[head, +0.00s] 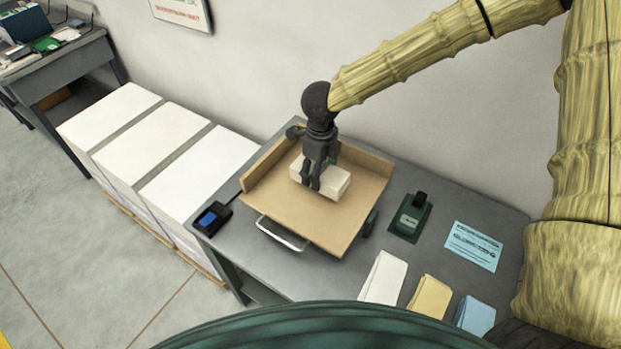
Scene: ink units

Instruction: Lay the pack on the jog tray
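A white pack (336,184) is over the tan jog tray (305,221), inside its raised back and left walls. I cannot tell whether the pack rests on the tray floor or is slightly above it. My gripper (312,186) points down at the left part of the pack, with its dark fingers at the pack's near side and top. The far finger is hidden, so I cannot tell whether the fingers are closed on the pack.
The tray stands on a grey table (235,238) against the wall. A blue-screened device (212,217) sits at left, a green stamp-like block (410,217) and a blue sheet (473,246) at right. White, yellow (429,296) and blue stacks lie in front. Tall paper stacks (200,170) stand left.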

